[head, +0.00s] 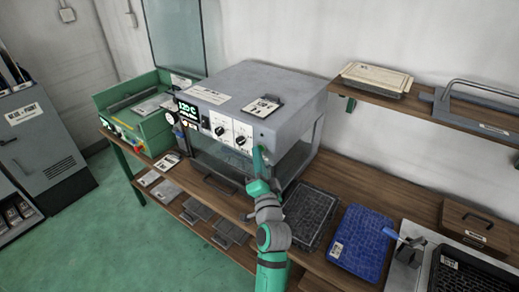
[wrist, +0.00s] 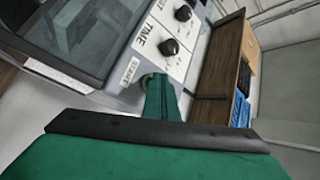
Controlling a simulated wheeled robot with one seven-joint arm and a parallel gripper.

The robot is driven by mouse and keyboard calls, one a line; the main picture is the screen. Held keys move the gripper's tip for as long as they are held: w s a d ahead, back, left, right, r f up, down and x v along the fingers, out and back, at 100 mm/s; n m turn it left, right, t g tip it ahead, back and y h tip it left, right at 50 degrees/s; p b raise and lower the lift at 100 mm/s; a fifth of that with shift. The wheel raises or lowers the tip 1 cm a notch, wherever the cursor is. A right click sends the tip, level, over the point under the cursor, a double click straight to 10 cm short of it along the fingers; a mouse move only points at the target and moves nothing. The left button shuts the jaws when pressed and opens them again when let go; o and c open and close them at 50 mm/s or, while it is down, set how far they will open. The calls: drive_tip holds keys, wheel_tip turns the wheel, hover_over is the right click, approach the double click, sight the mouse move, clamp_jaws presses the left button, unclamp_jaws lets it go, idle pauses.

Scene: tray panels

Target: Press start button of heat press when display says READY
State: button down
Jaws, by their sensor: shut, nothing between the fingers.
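The heat press (head: 270,85) is a grey box with a glass front, standing on the wooden bench. Its dark display (head: 188,111) shows green text that looks like 120°C, with a smaller line below that I cannot read. My gripper (head: 259,152) is shut and empty, with its tips at the right end of the control panel. In the wrist view its fingers (wrist: 160,92) reach a round button (wrist: 147,78) beside a small label. The fingers cover most of this button; whether they touch it I cannot tell. The button is hidden in the head view.
Two black knobs (head: 220,131) sit on the white panel (head: 231,128), left of my gripper. A green machine (head: 135,112) stands at the left. A dark tray (head: 311,216) and a blue tray (head: 361,240) lie on the bench at right. A shelf (head: 420,103) hangs above.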

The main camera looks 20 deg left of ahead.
drive_tip(key=shift+s+a, duration=0.15)
drive_tip(key=shift+s, duration=0.7)
drive_tip(key=shift+s+a, duration=0.3)
drive_tip(key=shift+s, duration=0.5)
drive_tip(key=shift+s+a, duration=0.3)
drive_tip(key=shift+s, duration=0.55)
drive_tip(key=shift+s+a, duration=0.3)
drive_tip(key=shift+s, duration=0.5)
drive_tip(key=shift+w, duration=0.1)
